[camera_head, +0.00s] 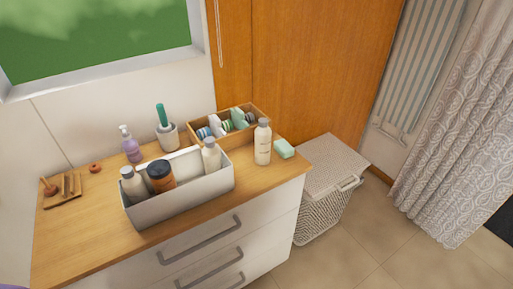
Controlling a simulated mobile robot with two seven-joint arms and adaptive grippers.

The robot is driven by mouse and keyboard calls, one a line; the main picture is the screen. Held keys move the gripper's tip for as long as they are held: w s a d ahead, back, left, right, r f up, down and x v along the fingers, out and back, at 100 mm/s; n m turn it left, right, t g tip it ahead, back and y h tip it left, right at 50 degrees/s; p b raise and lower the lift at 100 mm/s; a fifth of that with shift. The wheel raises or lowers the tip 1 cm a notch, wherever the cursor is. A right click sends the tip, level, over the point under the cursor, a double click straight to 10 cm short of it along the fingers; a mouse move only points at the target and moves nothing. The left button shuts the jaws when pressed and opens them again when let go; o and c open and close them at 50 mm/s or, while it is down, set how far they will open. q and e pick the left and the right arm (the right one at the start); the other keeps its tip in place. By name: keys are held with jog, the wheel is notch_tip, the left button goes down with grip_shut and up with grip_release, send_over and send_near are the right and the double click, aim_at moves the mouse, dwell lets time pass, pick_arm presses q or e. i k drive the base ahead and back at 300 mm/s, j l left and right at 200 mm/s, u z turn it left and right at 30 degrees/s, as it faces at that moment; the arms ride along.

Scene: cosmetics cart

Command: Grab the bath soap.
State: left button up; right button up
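A pale green bar of bath soap (284,149) lies on the wooden top of the drawer cabinet (210,212), near its right end. It sits just right of an upright cream bottle with a grey cap (263,146), with a small gap between them. The soap's top and front side are uncovered. Neither of my grippers can be seen in the head view.
A white bin (180,204) with several bottles stands left of the soap. A wooden box (262,112) with small items is behind. A lidded wicker basket (325,185) stands on the floor to the right. The cabinet top's front right corner is clear.

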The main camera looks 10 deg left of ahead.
aim_at(282, 146)
jog(key=i+l+u, duration=0.2)
jog(key=l+u, duration=0.15)
jog(key=u, duration=0.15)
jog(key=i+l+u, duration=0.1)
jog(key=l+u, duration=0.4)
jog(key=i+l+u, duration=0.1)
jog(key=l+u, duration=0.2)
jog(key=l, duration=0.65)
